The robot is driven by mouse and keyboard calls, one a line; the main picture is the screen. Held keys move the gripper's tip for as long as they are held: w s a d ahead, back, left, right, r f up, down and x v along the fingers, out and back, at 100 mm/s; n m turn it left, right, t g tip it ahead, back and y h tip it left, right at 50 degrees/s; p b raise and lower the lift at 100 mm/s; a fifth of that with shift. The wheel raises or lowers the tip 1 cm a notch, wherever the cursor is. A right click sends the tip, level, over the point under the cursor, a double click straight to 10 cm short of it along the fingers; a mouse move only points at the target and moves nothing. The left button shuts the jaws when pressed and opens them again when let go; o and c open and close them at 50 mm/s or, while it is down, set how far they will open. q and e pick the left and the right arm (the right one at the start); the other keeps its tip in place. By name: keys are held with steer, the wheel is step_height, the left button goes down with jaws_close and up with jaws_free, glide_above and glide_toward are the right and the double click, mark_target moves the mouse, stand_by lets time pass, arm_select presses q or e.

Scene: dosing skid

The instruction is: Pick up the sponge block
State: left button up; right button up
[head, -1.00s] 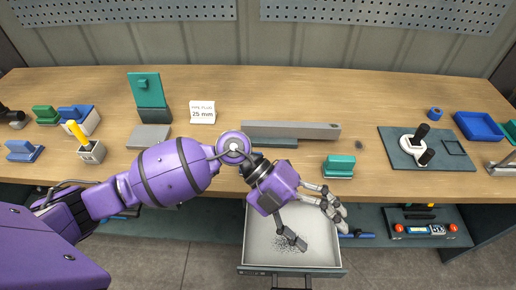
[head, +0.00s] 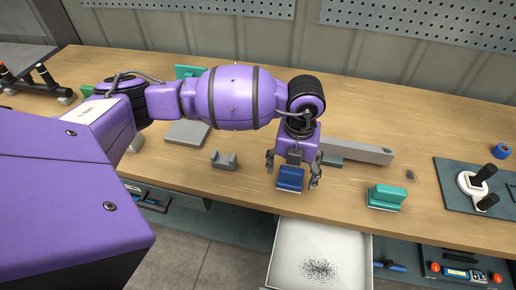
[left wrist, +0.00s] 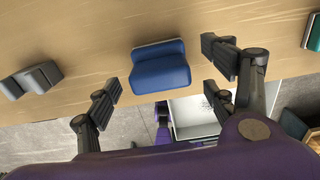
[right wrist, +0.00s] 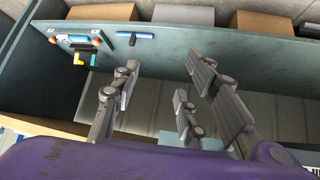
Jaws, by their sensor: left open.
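A blue block (head: 290,178), which I take to be the sponge block, sits at the front edge of the wooden table. It also shows in the left wrist view (left wrist: 160,68). My left gripper (head: 293,172) is open above the table, with a finger on either side of the block. In the left wrist view the fingers (left wrist: 165,78) are wide apart with a gap to the block on both sides. My right gripper (right wrist: 162,82) shows only in the right wrist view; it is open and empty, facing a shelf.
A grey notched holder (head: 224,160) stands left of the block. A long grey bar (head: 355,150) and a teal block (head: 387,197) stand to the right. An open drawer (head: 280,250) with dark granules juts out below the table edge.

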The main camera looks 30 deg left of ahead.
arm_select(q)
step_height(320, 180, down, 2)
steer(key=shift+f, duration=0.1)
steer(key=c, duration=1.3)
steer(key=shift+w+r, duration=0.1)
steer(key=shift+r, duration=0.55)
step_height(320, 180, up, 2)
steer(key=shift+r, duration=0.15)
steer(key=s+d+r, duration=0.2)
steer(key=s+r, duration=0.1)
steer(key=s, duration=0.1)
steer(key=s+d+r, duration=0.2)
steer(key=s+r, duration=0.1)
steer(key=s, duration=0.1)
steer(key=s+d+r, duration=0.2)
steer(key=s+r, duration=0.1)
steer(key=s, duration=0.1)
steer(key=shift+s+r+p, duration=0.25)
steer(key=shift+s+p, duration=0.05)
steer(key=shift+s, duration=0.1)
